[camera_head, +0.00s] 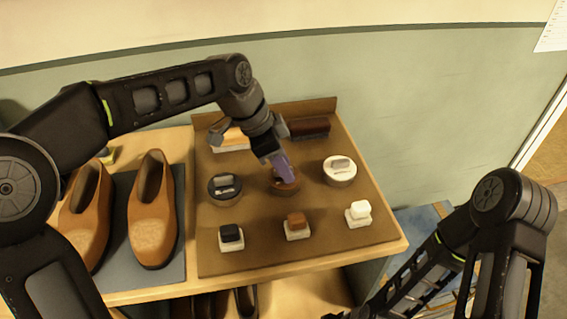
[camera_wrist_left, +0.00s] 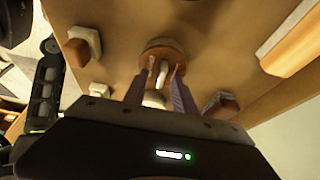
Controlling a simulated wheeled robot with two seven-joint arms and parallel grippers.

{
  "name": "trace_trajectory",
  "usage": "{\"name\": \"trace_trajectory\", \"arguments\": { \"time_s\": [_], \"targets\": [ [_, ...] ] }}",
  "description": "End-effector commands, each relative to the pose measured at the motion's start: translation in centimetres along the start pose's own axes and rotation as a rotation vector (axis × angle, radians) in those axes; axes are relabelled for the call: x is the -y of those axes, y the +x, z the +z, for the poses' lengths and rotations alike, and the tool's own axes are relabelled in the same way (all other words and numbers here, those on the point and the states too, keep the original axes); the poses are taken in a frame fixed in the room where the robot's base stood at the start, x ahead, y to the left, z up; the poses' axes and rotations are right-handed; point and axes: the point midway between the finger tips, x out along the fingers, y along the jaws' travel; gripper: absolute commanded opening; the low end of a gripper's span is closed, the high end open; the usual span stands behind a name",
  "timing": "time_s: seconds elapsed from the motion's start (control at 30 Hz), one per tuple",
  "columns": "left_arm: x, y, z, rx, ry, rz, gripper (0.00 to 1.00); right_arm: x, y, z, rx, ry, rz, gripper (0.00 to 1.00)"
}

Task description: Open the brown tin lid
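The brown tin (camera_head: 285,187) stands in the middle of the brown board, mostly hidden by my left gripper in the head view. In the left wrist view the round brown tin (camera_wrist_left: 150,52) shows ahead of the fingers, with a pale upright handle (camera_wrist_left: 163,72) on its lid. My left gripper (camera_head: 283,178) reaches down over the tin. In the left wrist view its two purple fingers (camera_wrist_left: 164,68) are apart, one on each side of the handle. I cannot tell whether they touch it. My right arm is at the lower right; its gripper is outside the frame.
A black tin (camera_head: 224,187) and a white tin (camera_head: 340,171) flank the brown one. Brushes (camera_head: 308,128) lie behind. Brown shoes (camera_head: 153,215) stand left.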

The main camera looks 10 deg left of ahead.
Motion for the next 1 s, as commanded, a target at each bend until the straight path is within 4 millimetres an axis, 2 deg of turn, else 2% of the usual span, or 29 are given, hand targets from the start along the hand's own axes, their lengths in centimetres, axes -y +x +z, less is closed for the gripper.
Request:
{"name": "trace_trajectory", "arguments": {
  "time_s": [0.07,0.4,1.0],
  "targets": [
    [0.00,-0.01,0.00,0.000,0.000,0.000,0.29,0.00,0.00,0.00,0.000,0.000,0.000,0.36],
    [0.00,-0.04,0.00,0.000,0.000,0.000,0.01,0.00,0.00,0.00,0.000,0.000,0.000,0.36],
    [-0.01,-0.04,0.00,0.000,0.000,0.000,0.00,0.00,0.00,0.00,0.000,0.000,0.000,0.36]
  ]
}}
